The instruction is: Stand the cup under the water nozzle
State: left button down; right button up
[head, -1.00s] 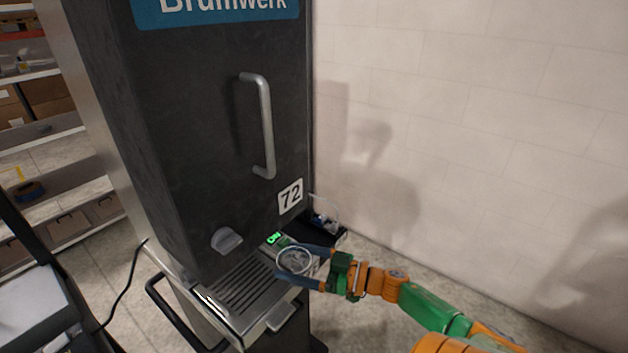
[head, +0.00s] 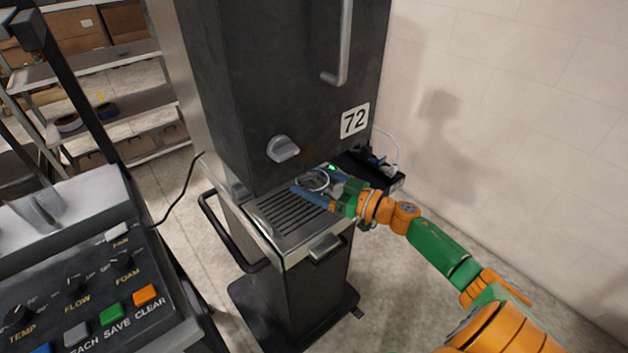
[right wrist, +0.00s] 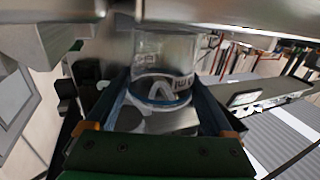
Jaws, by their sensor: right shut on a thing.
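The cup (head: 313,179) is clear, with a round rim, and is at the back right end of the slatted drip tray (head: 268,217). My right gripper (head: 316,188) reaches in from the right and is shut around the cup, one blue finger on each side. In the right wrist view the cup (right wrist: 163,88) looks upright between the fingers, with dark lettering and a blue band. I cannot tell whether its base touches the tray. The water nozzle is not clearly seen; the black dispenser body (head: 270,80) overhangs the tray. My left gripper is out of view.
A black side shelf (head: 360,168) with small items is behind my gripper. A control panel (head: 95,285) stands at lower left. Floor at right is clear.

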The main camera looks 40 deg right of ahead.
jog(key=shift+f+b, duration=0.4)
jog(key=shift+f, duration=0.15)
jog(key=o, duration=1.1)
jog(key=shift+c, duration=0.2)
